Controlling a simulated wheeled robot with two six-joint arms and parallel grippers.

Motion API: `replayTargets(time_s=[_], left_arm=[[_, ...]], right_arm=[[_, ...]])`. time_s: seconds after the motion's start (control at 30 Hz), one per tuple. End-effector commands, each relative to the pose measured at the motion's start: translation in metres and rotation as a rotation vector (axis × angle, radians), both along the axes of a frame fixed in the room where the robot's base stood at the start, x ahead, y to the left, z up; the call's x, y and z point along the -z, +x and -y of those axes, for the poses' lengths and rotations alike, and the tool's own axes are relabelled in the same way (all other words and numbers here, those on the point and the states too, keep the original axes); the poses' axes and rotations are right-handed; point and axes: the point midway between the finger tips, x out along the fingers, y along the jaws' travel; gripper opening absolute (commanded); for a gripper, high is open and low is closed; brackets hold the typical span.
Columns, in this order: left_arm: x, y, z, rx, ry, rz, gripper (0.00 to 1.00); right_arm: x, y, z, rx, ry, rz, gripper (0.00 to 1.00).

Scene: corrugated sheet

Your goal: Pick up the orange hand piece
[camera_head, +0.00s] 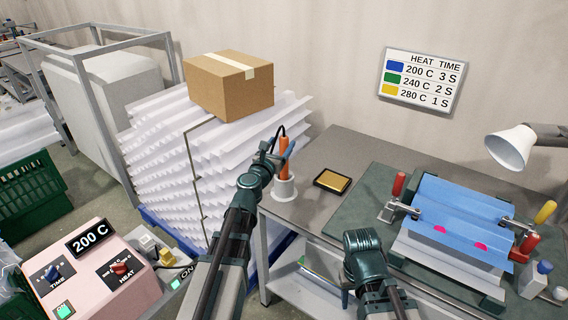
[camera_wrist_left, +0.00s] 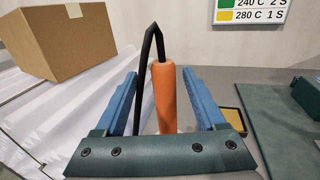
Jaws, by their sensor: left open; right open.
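The orange hand piece (camera_head: 283,158) stands upright in a light round holder (camera_head: 285,190) at the left end of the grey bench, with a black cable curving from its top. My left gripper (camera_head: 279,150) is open at the hand piece. In the left wrist view the orange hand piece (camera_wrist_left: 164,98) shows between the two blue fingers (camera_wrist_left: 166,90), nearer the right one, with a gap to the left one. I cannot tell whether a finger touches it. My right gripper (camera_head: 348,290) is low at the bench's front edge; its fingers are barely visible and it holds nothing I can see.
A small gold pad in a black tray (camera_head: 332,181) lies right of the holder. A blue corrugated sheet (camera_head: 460,215) is clamped in a fixture further right. A cardboard box (camera_head: 228,85) sits on stacked white sheets behind. A pink heat control box (camera_head: 95,270) stands front left.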

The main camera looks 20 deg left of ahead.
Motion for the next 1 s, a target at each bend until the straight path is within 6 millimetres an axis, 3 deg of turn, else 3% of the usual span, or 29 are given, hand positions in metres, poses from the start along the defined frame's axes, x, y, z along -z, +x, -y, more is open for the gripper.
replayTargets(time_s=[0.17,0.47,0.7,0.77,1.0], left_arm=[[0.002,0.009,0.002,0.001,0.000,0.000,0.72],[0.005,0.050,0.008,0.001,0.000,0.000,0.72],[0.005,0.050,0.009,0.000,0.000,0.000,0.72],[0.005,0.050,0.009,0.000,0.000,0.000,0.65],[0.005,0.050,0.009,0.000,0.000,0.000,0.22]], right_arm=[[0.002,0.000,0.000,0.000,0.000,0.000,0.50],[0.005,0.000,0.000,0.000,0.000,0.000,0.50],[0.005,0.000,0.000,0.000,0.000,0.000,0.50],[0.005,0.000,0.000,0.000,0.000,0.000,0.50],[0.005,0.000,0.000,0.000,0.000,0.000,0.50]])
